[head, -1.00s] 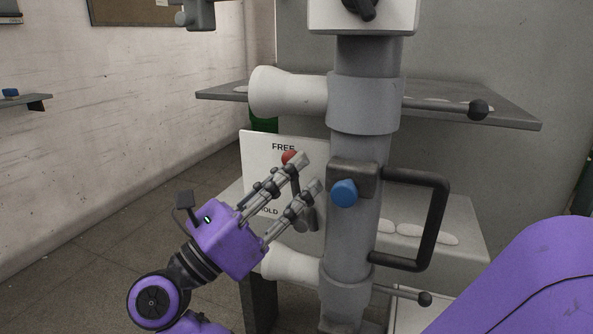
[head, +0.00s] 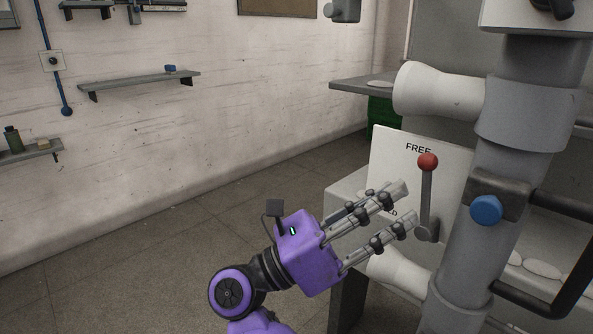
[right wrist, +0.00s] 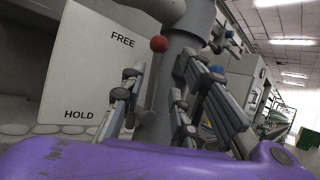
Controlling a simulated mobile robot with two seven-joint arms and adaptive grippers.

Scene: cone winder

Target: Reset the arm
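A grey lever with a red ball (head: 428,161) stands upright on a white plate (head: 392,150), its ball just below the word FREE. The lever also shows in the right wrist view (right wrist: 158,45), where HOLD is readable lower on the plate. My right gripper (head: 403,206) is open and empty, its fingertips just left of the lever in the head view. In the right wrist view the lever shows between the spread fingers; I cannot tell how far ahead it is. My left gripper is not in view.
A thick grey column (head: 468,235) with a blue knob (head: 486,210) and a black handle (head: 561,300) stands right of the plate. White cones (head: 440,90) stick out from it. Wall shelves (head: 140,80) are at left. The floor (head: 150,270) at left is clear.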

